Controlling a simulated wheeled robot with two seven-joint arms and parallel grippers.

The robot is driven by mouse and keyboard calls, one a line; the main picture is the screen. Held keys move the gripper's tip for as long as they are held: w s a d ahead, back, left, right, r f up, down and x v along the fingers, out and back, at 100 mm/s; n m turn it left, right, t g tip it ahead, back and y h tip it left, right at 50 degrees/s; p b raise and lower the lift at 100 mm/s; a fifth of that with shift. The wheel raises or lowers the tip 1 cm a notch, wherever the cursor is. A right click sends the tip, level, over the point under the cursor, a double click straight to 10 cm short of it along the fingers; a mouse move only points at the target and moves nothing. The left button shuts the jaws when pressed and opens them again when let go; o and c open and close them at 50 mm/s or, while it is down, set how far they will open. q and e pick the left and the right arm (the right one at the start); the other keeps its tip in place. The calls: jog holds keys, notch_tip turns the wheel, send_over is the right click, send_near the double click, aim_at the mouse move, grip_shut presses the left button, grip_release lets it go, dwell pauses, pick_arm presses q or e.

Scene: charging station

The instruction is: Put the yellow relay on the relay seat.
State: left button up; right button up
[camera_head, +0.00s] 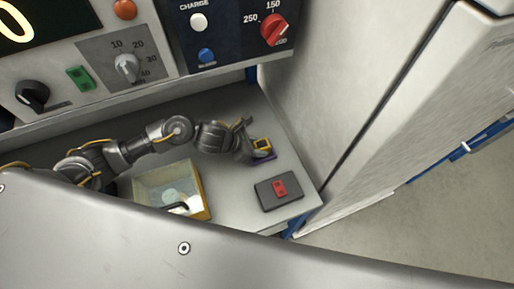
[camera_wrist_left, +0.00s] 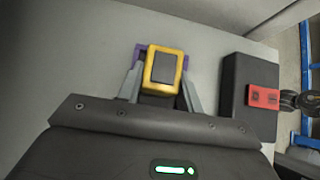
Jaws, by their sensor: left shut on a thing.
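The yellow relay (camera_head: 262,145), a small block with a yellow rim and a dark top, is at the right part of the counter. It also shows in the left wrist view (camera_wrist_left: 163,70), between my left fingers. My left gripper (camera_head: 253,148) reaches in from the left and is shut on the relay. The purple relay seat (camera_head: 264,158) shows under the relay. In the left wrist view its purple edge (camera_wrist_left: 138,54) shows behind and left of the relay. The relay hides most of the seat, so I cannot tell whether they touch. My right gripper is not in view.
A dark box with a red switch (camera_head: 279,189) lies just right of the seat. A yellow-rimmed bin (camera_head: 205,190) with a pale inside stands left on the counter. The control panel (camera_head: 130,64) rises behind, and a pale cabinet wall (camera_head: 330,80) bounds the right.

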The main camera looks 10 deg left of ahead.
pick_arm(q)
jog(key=shift+r, duration=0.15)
jog(key=shift+f+b, duration=0.25)
jog(key=shift+b, duration=0.05)
jog(key=o, duration=0.8)
jog(key=shift+o, duration=1.1)
jog(key=shift+r, duration=0.1)
jog(key=shift+r+p, duration=0.2)
jog(key=shift+p, duration=0.15)
jog(key=b+v, duration=0.1)
jog(key=v, duration=0.6)
jog(key=shift+f, duration=0.1)
jog(key=shift+s+a+r, duration=0.15)
jog(key=shift+r, duration=0.05)
